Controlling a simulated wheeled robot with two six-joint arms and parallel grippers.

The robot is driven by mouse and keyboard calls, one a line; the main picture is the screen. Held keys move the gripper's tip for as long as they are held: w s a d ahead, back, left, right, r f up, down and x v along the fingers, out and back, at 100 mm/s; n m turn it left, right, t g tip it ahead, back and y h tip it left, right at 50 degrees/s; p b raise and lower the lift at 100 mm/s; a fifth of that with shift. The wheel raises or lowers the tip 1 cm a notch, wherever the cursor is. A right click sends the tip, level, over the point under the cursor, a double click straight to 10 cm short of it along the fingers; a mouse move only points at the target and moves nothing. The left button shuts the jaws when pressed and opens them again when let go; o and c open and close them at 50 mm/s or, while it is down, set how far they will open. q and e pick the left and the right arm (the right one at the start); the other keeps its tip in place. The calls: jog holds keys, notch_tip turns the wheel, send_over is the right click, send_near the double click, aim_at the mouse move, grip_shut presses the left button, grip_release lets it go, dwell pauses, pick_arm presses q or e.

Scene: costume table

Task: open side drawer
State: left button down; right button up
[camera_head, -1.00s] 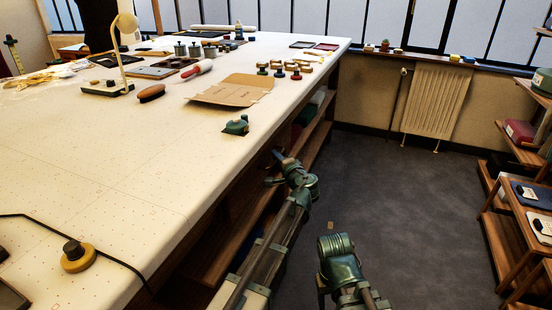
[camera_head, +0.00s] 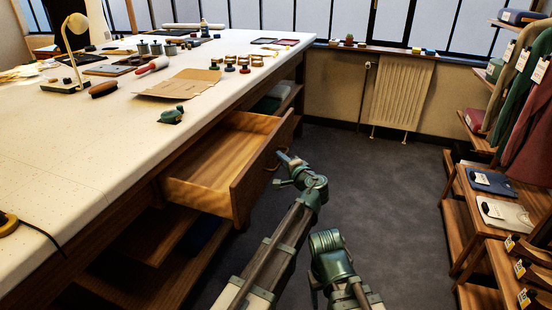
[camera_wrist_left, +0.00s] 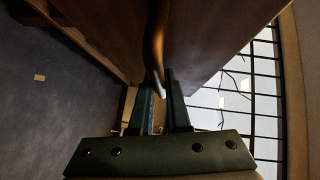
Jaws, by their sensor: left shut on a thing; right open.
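The wooden side drawer (camera_head: 215,178) stands pulled out from under the long white-topped table (camera_head: 90,160), and its inside looks empty. Its front panel (camera_head: 262,170) faces right and carries a curved handle (camera_head: 273,164). My left gripper (camera_head: 284,158) is at the handle. In the left wrist view, the left fingers (camera_wrist_left: 162,98) are shut on the handle (camera_wrist_left: 155,45), close to the dark drawer front (camera_wrist_left: 205,35). My right gripper is low in the head view, beside the left arm; its fingertips are hidden behind its green wrist.
Open shelves (camera_head: 140,245) lie beneath the table. A wooden rack (camera_head: 480,220) with folded cloth and hanging garments stands at right. The dark floor (camera_head: 395,190) between drawer and rack is clear. A radiator (camera_head: 402,95) is at the far wall.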

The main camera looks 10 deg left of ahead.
pick_arm(q)
jog(key=shift+s+d, duration=0.25)
jog(key=shift+d, duration=0.9)
pick_arm(e)
jog(key=shift+s+d, duration=0.15)
jog(key=shift+d, duration=0.45)
pick_arm(q)
jog(key=c, duration=0.9)
grip_release()
